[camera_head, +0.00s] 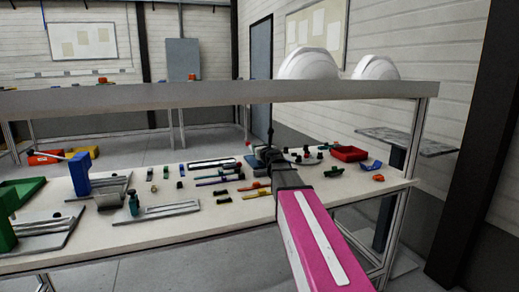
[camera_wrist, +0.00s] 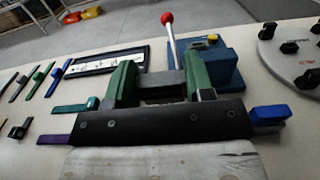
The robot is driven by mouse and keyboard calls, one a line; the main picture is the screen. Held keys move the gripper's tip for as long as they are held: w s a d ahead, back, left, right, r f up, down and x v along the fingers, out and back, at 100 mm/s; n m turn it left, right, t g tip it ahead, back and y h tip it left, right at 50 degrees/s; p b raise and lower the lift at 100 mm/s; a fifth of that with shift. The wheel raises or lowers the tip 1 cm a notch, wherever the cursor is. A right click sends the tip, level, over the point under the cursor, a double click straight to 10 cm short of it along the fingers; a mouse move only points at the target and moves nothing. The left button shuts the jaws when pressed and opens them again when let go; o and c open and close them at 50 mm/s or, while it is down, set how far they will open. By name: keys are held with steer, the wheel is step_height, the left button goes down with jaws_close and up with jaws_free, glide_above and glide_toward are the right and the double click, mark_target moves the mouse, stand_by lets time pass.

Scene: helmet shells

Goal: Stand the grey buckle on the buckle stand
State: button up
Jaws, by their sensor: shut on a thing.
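My gripper (camera_wrist: 160,77) reaches over the bench in the wrist view, its two green fingers shut on a grey piece, which I take to be the grey buckle (camera_wrist: 163,88). Part of the piece is hidden by the fingers and the dark gripper bar. In the head view my gripper (camera_head: 271,155) is small and far along the bench, and the held piece cannot be made out. A blue fixture (camera_wrist: 222,62) with a red-knobbed lever stands just beyond the fingers. I cannot tell for sure which thing is the buckle stand.
A round pale plate (camera_wrist: 275,58) with several black pieces lies to the right. A black-framed tray (camera_wrist: 107,62) and several coloured strips lie to the left. A red bin (camera_head: 349,154) stands at the bench's right. A shelf (camera_head: 215,95) with white helmet shells runs above the bench.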

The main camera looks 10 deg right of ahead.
steer(key=shift+f, duration=2.85)
steer(key=shift+f, duration=1.5)
steer(key=o, duration=1)
steer(key=shift+s, duration=0.15)
steer(key=s, duration=0.3)
steer(key=s+d, duration=0.1)
steer(key=s, duration=0.3)
steer(key=s+d, duration=0.1)
steer(key=s, duration=0.2)
steer(key=shift+s+f, duration=0.1)
steer(key=shift+s, duration=0.15)
steer(key=shift+d, duration=0.1)
